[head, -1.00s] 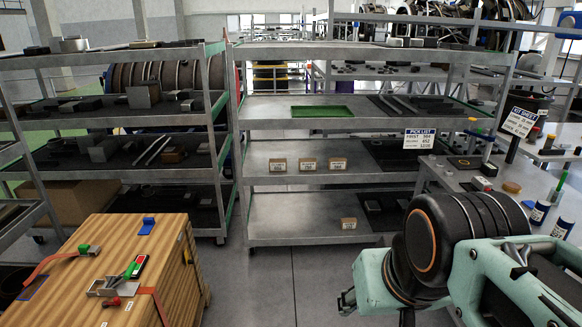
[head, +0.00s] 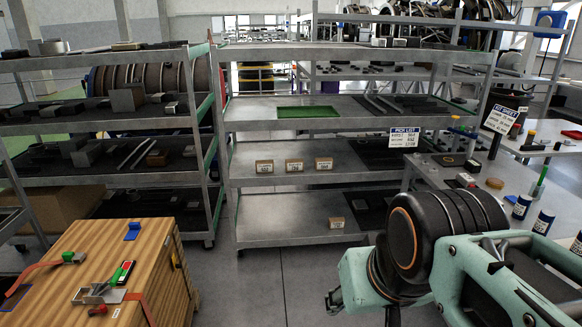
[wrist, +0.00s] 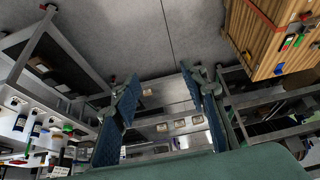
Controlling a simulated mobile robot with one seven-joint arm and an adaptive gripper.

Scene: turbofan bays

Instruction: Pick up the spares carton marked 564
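Three small brown cartons with white labels stand in a row on the middle shelf of the grey rack: left (head: 264,166), centre (head: 294,164) and right (head: 324,163). A fourth carton (head: 337,222) stands alone on the bottom shelf. Their label numbers are too small to read surely, so I cannot tell which is 564. In the wrist view the lone carton (wrist: 147,92) shows between the fingers, with the row beyond. My gripper (wrist: 158,76) is open and empty, its two blue-padded fingers apart. In the head view my gripper (head: 335,299) is low, in front of the rack and clear of it.
A pick list sign (head: 405,138) hangs at the rack's right side. A green tray (head: 308,112) lies on the upper shelf. A wooden crate (head: 100,262) stands at front left, a workbench (head: 425,172) at right. Floor (head: 262,290) between crate and arm is clear.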

